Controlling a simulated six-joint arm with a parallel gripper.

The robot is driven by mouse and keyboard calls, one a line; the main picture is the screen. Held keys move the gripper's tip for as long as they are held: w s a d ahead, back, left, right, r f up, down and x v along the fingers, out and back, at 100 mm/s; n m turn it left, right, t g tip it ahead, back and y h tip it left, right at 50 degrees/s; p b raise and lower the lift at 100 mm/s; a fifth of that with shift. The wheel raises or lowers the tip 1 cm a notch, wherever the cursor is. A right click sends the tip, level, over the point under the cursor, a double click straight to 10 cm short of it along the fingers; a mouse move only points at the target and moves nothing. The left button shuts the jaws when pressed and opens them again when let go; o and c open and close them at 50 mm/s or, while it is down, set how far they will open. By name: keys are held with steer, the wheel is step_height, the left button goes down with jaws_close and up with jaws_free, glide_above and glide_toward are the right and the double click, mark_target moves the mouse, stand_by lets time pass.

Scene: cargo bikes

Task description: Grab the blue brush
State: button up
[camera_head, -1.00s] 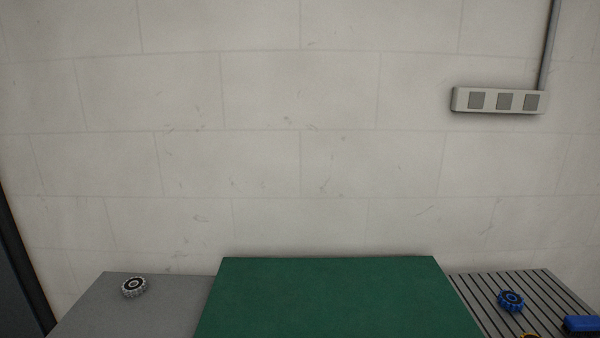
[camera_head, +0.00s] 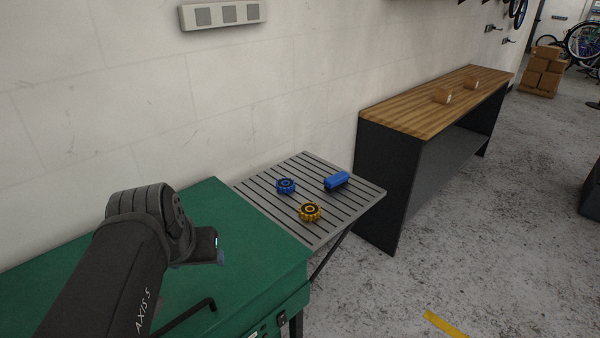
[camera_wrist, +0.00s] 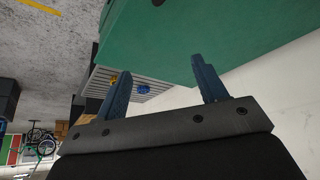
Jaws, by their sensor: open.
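The blue brush (camera_head: 337,180) is a short blue block with a dark underside. It lies on the far right part of a grey slatted side table (camera_head: 358,208) in the head view. My gripper (camera_wrist: 161,65) shows in the wrist view with its two blue fingers wide apart and nothing between them. In the head view my arm is over the green table, left of the slatted table and well apart from the brush. I cannot pick out the brush for certain in the wrist view.
A blue toothed wheel (camera_head: 286,186) lies left of the brush, and a yellow toothed wheel (camera_head: 309,211) lies nearer the front edge. The green table (camera_head: 215,195) adjoins the slatted table. A wooden-topped bench (camera_head: 420,110) with small boxes stands behind to the right.

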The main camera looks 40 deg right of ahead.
steer(key=w+d+r+m+g, duration=0.1)
steer(key=w+d+r+m, duration=0.3)
steer(key=w+d, duration=0.55)
steer(key=m+g+h, duration=0.3)
steer(key=m, duration=0.3)
glide_above(337, 176)
steer(key=a, duration=1)
step_height(337, 176, down, 8)
steer(key=x, duration=0.8)
steer(key=s+x, duration=0.1)
steer(key=x, duration=0.3)
steer(key=shift+s+d+f, duration=0.1)
steer(key=shift+d+f, duration=0.15)
steer(key=shift+d, duration=0.1)
steer(key=shift+w+x, duration=0.15)
steer(key=shift+x, duration=1.2)
steer(key=shift+w+x, duration=0.1)
steer(key=shift+x, duration=1.25)
steer(key=shift+a, duration=0.15)
steer(key=c, duration=1.2)
